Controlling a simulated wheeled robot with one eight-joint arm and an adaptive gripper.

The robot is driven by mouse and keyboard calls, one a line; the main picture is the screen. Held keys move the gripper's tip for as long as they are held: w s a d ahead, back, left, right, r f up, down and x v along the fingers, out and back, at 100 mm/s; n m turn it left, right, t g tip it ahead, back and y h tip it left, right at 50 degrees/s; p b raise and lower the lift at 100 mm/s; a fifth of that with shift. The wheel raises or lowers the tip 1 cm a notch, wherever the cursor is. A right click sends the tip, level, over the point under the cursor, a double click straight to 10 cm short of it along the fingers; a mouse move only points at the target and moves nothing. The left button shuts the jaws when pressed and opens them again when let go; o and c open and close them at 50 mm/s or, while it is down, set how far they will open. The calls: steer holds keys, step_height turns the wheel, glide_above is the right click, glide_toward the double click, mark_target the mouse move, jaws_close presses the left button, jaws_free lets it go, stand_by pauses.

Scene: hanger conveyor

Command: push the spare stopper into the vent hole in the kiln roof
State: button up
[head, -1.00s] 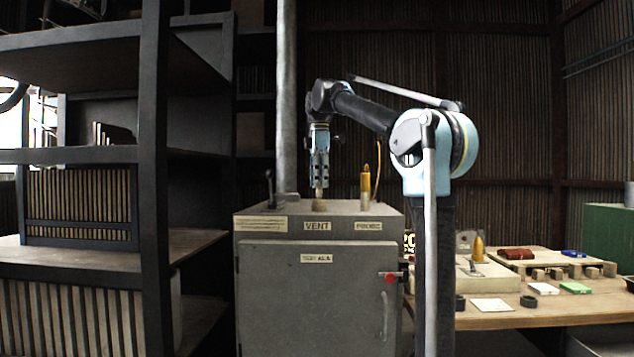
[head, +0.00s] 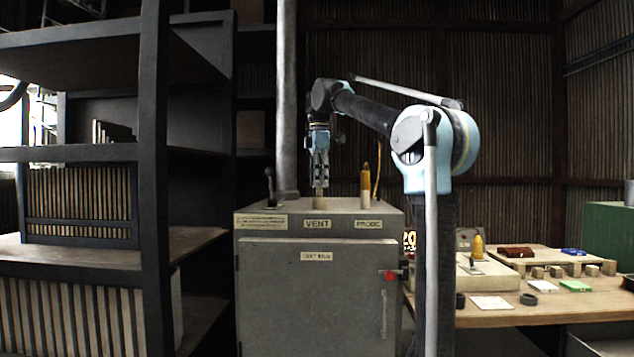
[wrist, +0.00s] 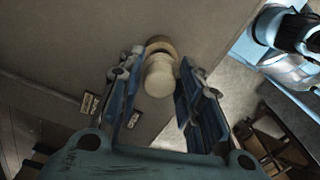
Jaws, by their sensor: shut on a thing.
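The kiln (head: 318,290) is a grey box with a flat roof and a label reading VENT on its front edge. My gripper (head: 320,186) points straight down over the roof behind that label. It is shut on the pale stopper (head: 320,199), which sticks out below the fingertips close to the roof. In the wrist view the round stopper (wrist: 158,80) sits between the two blue fingers. A tan ring (wrist: 160,47) on the roof shows just beyond the stopper, partly covered by it. The vent hole itself is hidden, and I cannot tell whether the stopper's lower end is inside it.
A yellow-topped probe (head: 365,186) stands on the roof to the right, and a small dark lever (head: 270,187) to the left. A vertical pipe (head: 287,100) rises behind. A workbench (head: 540,308) with small items stands right, dark shelving (head: 153,180) left.

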steer(key=shift+f, duration=1.55)
stand_by(1.6)
steer(key=o, duration=0.8)
steer(key=o, duration=0.6)
step_height(320, 180, up, 12)
steer(key=shift+w+f, duration=0.1)
stand_by(0.5)
